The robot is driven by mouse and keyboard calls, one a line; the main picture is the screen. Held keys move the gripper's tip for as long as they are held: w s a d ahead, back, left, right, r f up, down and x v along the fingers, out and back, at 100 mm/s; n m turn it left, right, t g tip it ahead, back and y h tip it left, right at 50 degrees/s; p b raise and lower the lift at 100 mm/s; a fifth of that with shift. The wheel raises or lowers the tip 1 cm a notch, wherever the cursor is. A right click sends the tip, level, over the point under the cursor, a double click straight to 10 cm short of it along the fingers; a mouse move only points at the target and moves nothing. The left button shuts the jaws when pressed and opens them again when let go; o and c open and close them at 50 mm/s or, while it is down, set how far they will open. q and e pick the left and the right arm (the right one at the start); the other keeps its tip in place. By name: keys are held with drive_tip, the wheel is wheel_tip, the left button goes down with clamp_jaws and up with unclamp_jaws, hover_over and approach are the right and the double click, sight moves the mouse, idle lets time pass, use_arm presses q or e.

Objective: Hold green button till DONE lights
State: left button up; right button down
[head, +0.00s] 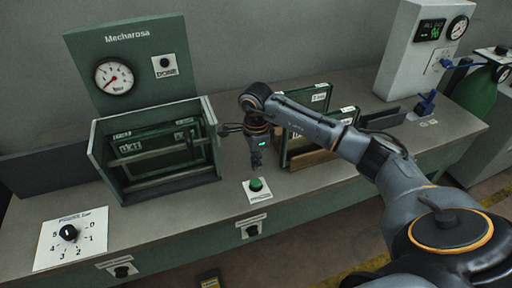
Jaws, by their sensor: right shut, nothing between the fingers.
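The green button (256,184) sits on a small white plate (258,192) near the front edge of the bench. My right gripper (256,166) is shut and empty, pointing down just above the green button; a small gap shows between them. The DONE lamp (165,63) is on the green Mecharosa panel (132,60) at the back left, and it looks dark. A round gauge (114,76) on the same panel has a red needle at the lower left. My left gripper is out of view.
A green open-fronted frame box (101,160) stands left of my gripper. Green framed panels (292,154) stand close on its right. A dial card (70,235) lies at the front left. Knobs (252,230) line the bench front. A green cylinder (474,97) is at the far right.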

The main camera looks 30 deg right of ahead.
sight(256, 182)
wheel_tip(256, 182, down, 6)
drive_tip(key=shift+f+p, duration=0.1)
drive_tip(key=shift+p, duration=0.8)
